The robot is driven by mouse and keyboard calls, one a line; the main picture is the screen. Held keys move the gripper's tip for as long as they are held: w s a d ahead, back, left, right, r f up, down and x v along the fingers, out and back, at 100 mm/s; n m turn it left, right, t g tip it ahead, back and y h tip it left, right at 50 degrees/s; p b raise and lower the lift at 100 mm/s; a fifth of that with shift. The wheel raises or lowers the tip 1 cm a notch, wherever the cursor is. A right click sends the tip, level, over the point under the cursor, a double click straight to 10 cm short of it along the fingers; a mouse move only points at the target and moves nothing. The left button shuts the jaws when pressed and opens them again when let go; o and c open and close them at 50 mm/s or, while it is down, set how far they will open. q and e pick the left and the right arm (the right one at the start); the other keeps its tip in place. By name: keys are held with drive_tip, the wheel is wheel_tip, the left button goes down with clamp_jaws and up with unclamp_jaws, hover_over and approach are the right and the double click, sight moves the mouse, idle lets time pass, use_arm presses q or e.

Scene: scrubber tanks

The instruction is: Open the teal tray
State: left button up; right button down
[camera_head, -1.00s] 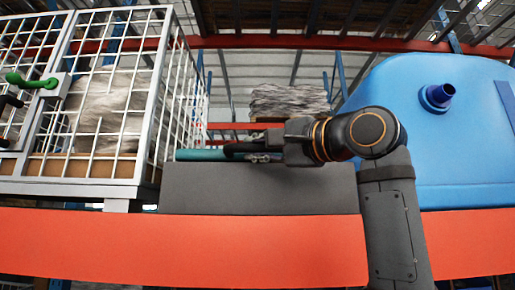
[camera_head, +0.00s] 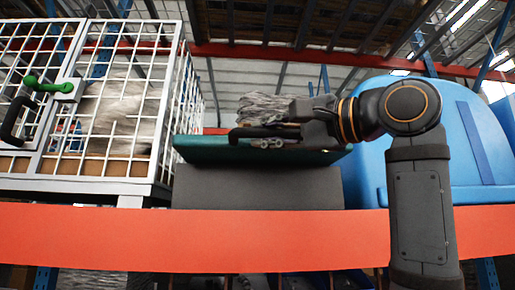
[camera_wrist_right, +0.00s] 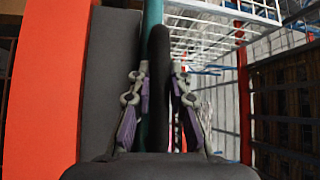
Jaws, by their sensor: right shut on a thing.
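The teal tray (camera_head: 205,150) shows in the head view as a broad teal front above a dark grey box (camera_head: 258,188), with a black bar handle (camera_head: 240,133) along it. My right gripper (camera_head: 268,143) is shut on this handle, its arm coming in from the right. In the right wrist view, the handle (camera_wrist_right: 159,100) runs between the fingers of the right gripper (camera_wrist_right: 158,75). The teal tray shows there as a narrow strip (camera_wrist_right: 152,14) beside the handle. The tray's inside is hidden. My left gripper is not in view.
A white wire cage (camera_head: 120,100) with a green handle (camera_head: 46,85) and a black handle (camera_head: 14,118) stands at the left. A blue tank (camera_head: 465,150) stands at the right behind my arm. An orange beam (camera_head: 200,238) crosses in front.

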drive_tip(key=s+b, duration=0.1)
drive_tip(key=s, duration=0.2)
drive_tip(key=shift+s+f, duration=0.15)
drive_tip(key=shift+s, duration=0.45)
drive_tip(key=c, duration=1.5)
unclamp_jaws()
drive_tip(key=shift+d, duration=0.1)
drive_tip(key=shift+o, duration=1.2)
drive_tip(key=shift+w+d, duration=0.1)
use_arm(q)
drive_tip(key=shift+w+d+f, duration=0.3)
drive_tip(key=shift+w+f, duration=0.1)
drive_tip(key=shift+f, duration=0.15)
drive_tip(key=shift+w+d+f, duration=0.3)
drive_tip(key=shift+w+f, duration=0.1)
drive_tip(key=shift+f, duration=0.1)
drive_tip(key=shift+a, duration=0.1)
use_arm(e)
drive_tip(key=v, duration=1.2)
